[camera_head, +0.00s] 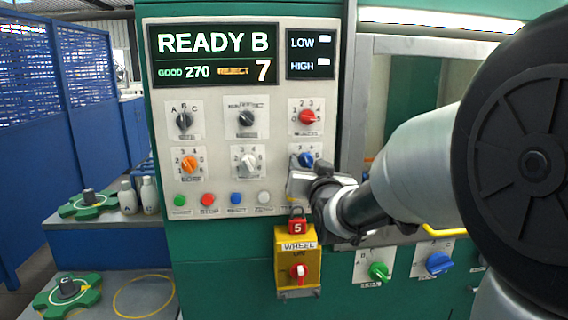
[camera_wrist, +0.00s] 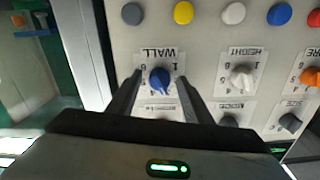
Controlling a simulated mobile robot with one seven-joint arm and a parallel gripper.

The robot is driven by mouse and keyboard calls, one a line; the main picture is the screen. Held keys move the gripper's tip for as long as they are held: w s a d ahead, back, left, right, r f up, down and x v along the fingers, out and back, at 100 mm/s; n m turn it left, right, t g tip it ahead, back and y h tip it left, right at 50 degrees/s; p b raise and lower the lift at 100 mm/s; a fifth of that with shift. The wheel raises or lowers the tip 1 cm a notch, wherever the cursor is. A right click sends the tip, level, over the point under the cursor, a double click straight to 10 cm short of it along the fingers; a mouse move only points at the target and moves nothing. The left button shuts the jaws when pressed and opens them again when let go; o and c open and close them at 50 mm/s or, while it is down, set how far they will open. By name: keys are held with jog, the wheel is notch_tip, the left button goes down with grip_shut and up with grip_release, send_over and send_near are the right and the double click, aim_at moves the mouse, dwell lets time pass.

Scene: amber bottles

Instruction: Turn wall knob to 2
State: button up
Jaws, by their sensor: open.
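The wall knob is the blue knob on the white plate marked WALL (camera_wrist: 160,53). In the wrist view the blue knob (camera_wrist: 160,78) sits between my two fingers, with a gap on each side. Its narrow end points down and slightly right in that view; the number it meets is not clear. In the head view the blue knob (camera_head: 306,159) shows just above my gripper (camera_head: 301,178), with digits 3 and 4 near its top. Its label and lower part are hidden there by my gripper. My gripper (camera_wrist: 160,86) is open and empty, pointing at the panel.
Close neighbours are a white knob (camera_head: 249,163), a red knob (camera_head: 308,117) and an orange knob (camera_head: 190,163). A row of buttons (camera_head: 236,198) lies below. A yellow WHEEL box (camera_head: 298,262) with a red lock (camera_head: 297,226) projects beneath my gripper.

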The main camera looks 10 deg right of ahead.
jog(key=shift+c, duration=0.5)
jog(key=c, duration=1)
jog(key=shift+o, duration=0.2)
jog(key=shift+f+n+b, duration=0.1)
jog(key=shift+n+b, duration=0.2)
jog(key=shift+b, duration=0.4)
jog(key=shift+f+n+b, duration=0.1)
jog(key=shift+n+b, duration=0.5)
jog(key=shift+b, duration=0.45)
jog(key=n+b, duration=0.2)
jog(key=b, duration=0.1)
jog(key=shift+n+b, duration=0.3)
jog(key=shift+b, duration=0.1)
jog(key=n+b, duration=0.3)
jog(key=b, duration=0.1)
jog(key=shift+d, duration=0.1)
jog(key=shift+r+n+b, duration=0.2)
jog(key=shift+n+b, duration=1)
jog(key=shift+r, duration=0.15)
